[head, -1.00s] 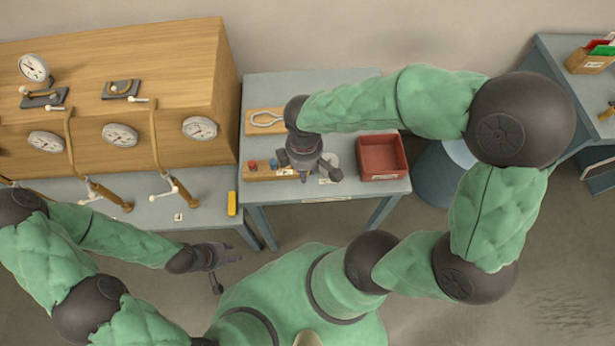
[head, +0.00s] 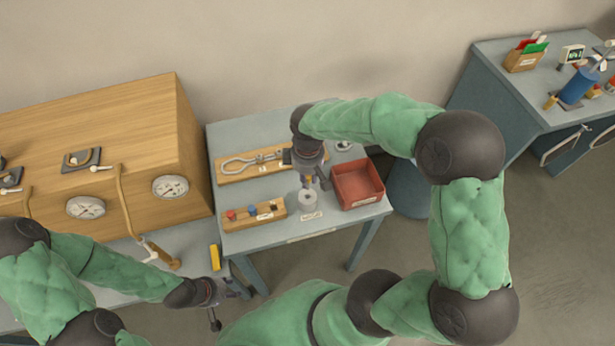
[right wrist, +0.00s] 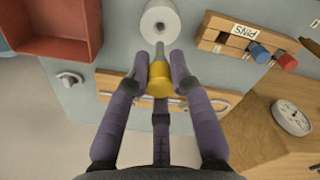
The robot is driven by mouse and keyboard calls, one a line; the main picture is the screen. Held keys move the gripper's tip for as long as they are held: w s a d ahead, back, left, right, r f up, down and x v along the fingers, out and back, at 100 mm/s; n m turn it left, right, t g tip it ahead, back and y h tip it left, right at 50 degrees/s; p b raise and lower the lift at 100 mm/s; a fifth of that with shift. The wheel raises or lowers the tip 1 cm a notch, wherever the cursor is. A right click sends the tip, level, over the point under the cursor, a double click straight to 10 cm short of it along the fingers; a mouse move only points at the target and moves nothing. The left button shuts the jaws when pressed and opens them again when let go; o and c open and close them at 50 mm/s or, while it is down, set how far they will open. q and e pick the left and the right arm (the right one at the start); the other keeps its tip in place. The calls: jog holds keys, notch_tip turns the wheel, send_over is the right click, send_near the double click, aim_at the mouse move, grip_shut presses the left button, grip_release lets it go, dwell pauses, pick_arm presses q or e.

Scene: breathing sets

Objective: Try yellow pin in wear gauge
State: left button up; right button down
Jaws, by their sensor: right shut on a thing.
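My right gripper (head: 312,182) is shut on the yellow pin (right wrist: 159,82). In the right wrist view the pin's yellow head sits between the fingertips, and its grey shank points toward the wear gauge. The gauge is a pale grey cylinder (head: 308,201) with a hole in its top; it also shows in the right wrist view (right wrist: 160,22). The shank tip appears near the gauge's edge, not in the hole; the exact gap is unclear. The wooden pin rack (head: 262,216) holds a red pin (head: 231,215) and a blue pin (head: 252,210). My left gripper (head: 232,305) looks open and empty, off the table's front-left corner.
A red tray (head: 360,200) stands right of the gauge. A wooden board (head: 225,178) with a metal loop lies behind the rack. A wooden gauge cabinet (head: 130,130) is at the left. A yellow block (head: 215,257) lies on the left bench.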

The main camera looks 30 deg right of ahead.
jog(key=b, duration=0.3)
send_over(307, 192)
jog(key=s, duration=0.1)
jog(key=shift+s+a+f, duration=0.1)
jog(key=shift+a+f, duration=0.05)
jog(key=shift+f, duration=0.95)
jog(key=shift+s+a+f, duration=0.1)
jog(key=shift+a+f, duration=0.05)
jog(key=shift+f, duration=0.95)
jog(key=shift+f+b, duration=1.55)
jog(key=shift+f, duration=0.6)
jog(key=shift+r, duration=0.1)
dwell(0.8)
jog(key=shift+r+p, duration=3)
jog(key=shift+r, duration=0.8)
